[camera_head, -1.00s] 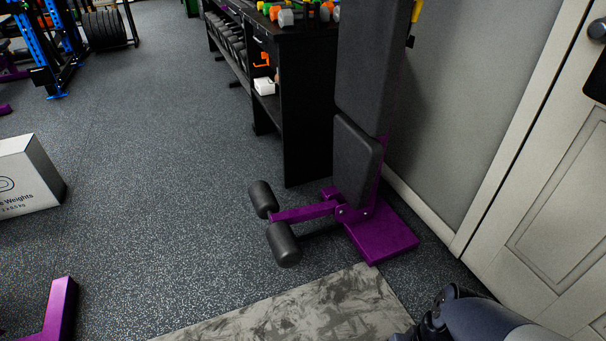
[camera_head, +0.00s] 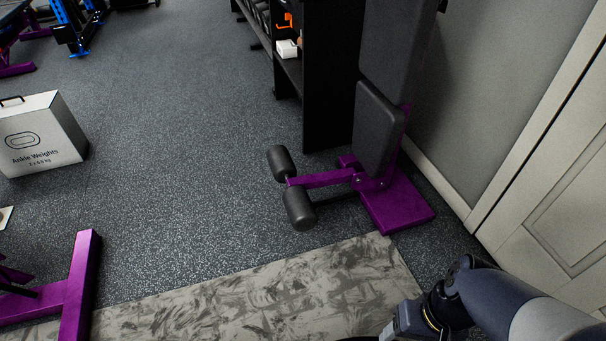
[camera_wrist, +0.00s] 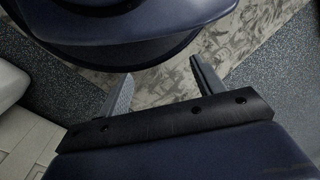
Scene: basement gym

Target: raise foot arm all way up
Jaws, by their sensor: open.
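The foot arm (camera_head: 322,179) is a purple bar with two dark foam rollers (camera_head: 299,209) at its outer end. It reaches left, roughly level and low above the floor, from the purple base of an upright bench (camera_head: 398,203). The bench's dark pads (camera_head: 377,130) stand above the base. My gripper (camera_wrist: 158,92) shows in the wrist view with its two fingers apart and nothing between them. In the head view my arm is at the lower right, well short of the foot arm; the fingers are not clear there.
A patterned grey mat (camera_head: 262,298) lies in front of the bench. A black rack (camera_head: 328,90) stands behind it, and a white door (camera_head: 560,190) is at the right. An ankle weights box (camera_head: 40,135) and a purple frame (camera_head: 80,285) are at the left. The floor between is open.

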